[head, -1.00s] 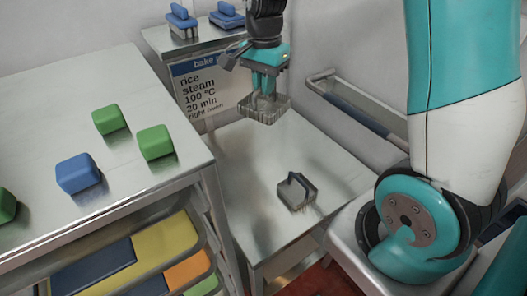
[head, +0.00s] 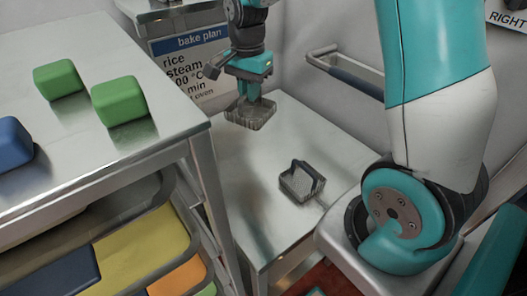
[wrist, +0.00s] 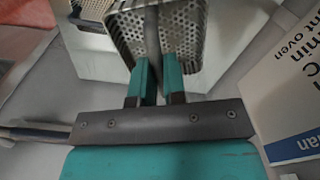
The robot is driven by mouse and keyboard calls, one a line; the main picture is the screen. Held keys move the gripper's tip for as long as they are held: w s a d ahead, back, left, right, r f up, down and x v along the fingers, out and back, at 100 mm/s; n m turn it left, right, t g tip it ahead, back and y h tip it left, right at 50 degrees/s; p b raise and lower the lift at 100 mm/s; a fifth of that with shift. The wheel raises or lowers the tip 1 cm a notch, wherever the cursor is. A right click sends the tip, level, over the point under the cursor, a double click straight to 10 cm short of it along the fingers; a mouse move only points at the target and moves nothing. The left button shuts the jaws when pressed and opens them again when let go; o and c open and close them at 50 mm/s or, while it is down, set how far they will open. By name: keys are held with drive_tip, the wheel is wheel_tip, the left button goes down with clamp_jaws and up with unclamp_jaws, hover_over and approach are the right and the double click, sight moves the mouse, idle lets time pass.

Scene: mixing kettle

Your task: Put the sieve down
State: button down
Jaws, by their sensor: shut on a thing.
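My gripper (head: 249,88) is shut on the upright handle of a sieve (head: 250,117), a small perforated metal basket. In the head view the sieve hangs level over the far part of the low steel table (head: 262,165); I cannot tell whether it touches the top. In the wrist view the two teal fingers of my gripper (wrist: 159,80) close on the grey handle, and the sieve's perforated basket (wrist: 190,28) lies beyond. A second sieve (head: 298,187) with a dark handle stands on the same table, nearer and to the right; part of it shows in the wrist view (wrist: 92,14).
A higher steel counter (head: 75,165) with green blocks (head: 119,101) and a blue block (head: 10,145) stands on the left, drawers below. A bake plan sign (head: 190,62) is behind my gripper. A rail (head: 345,75) runs along the wall. The low table is bare around the second sieve.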

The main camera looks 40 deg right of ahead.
sight(251, 115)
wheel_tip(251, 115, down, 18)
drive_tip(key=p, duration=0.3)
drive_tip(key=shift+f, duration=0.25)
drive_tip(key=shift+f, duration=0.15)
drive_tip(key=c, duration=1.2)
unclamp_jaws()
wheel_tip(251, 115, up, 12)
drive_tip(key=b, duration=0.3)
drive_tip(key=shift+r, duration=0.2)
